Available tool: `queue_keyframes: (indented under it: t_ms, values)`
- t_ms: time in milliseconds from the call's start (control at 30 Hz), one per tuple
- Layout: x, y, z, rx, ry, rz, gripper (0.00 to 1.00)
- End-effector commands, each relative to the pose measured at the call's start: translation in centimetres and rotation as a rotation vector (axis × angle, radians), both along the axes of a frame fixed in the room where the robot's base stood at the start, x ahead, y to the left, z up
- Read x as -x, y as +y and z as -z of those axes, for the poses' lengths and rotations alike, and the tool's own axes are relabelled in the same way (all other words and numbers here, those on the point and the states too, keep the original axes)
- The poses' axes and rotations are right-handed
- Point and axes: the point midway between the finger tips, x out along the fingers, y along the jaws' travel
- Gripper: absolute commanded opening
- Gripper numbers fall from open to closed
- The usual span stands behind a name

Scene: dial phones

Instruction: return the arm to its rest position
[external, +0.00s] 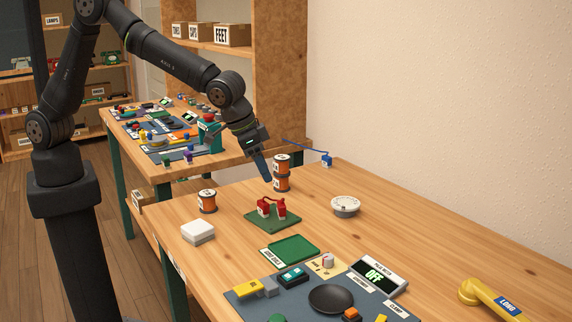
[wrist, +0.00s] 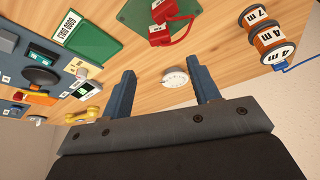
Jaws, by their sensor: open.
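My gripper (external: 262,168) is raised above the back part of the wooden table (external: 450,240), near the stacked orange spools. In the wrist view my gripper (wrist: 160,92) shows two blue fingers spread wide apart with nothing between them. A round white dial (external: 345,206) lies on the table. In the wrist view the dial (wrist: 175,77) appears in the gap between the fingers, further off on the tabletop. My black arm reaches in from the left, bent at the elbow.
Two stacked spools (external: 281,173) stand close to my gripper. A red object on a green board (external: 272,212), a single spool (external: 207,201), a white box (external: 198,232) and a green tray (external: 290,248) lie nearer. A grey panel (external: 245,299) fills the front. The right side is mostly clear.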

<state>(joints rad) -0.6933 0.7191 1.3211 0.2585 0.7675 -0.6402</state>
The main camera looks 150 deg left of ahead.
Motion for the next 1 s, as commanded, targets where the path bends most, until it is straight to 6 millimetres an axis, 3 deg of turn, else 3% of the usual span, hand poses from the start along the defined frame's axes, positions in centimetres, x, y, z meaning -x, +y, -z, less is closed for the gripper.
queue_keyframes:
  t_ms: [300, 467, 1000]
  values:
    - [0.0, 0.0, 0.1, 0.0, 0.0, 0.0, 0.56]
    - [-0.2, 0.5, 1.2, 0.001, 0.001, 0.0, 0.56]
    - [-1.6, 3.8, 10.0, 0.001, 0.002, 0.0, 0.56]
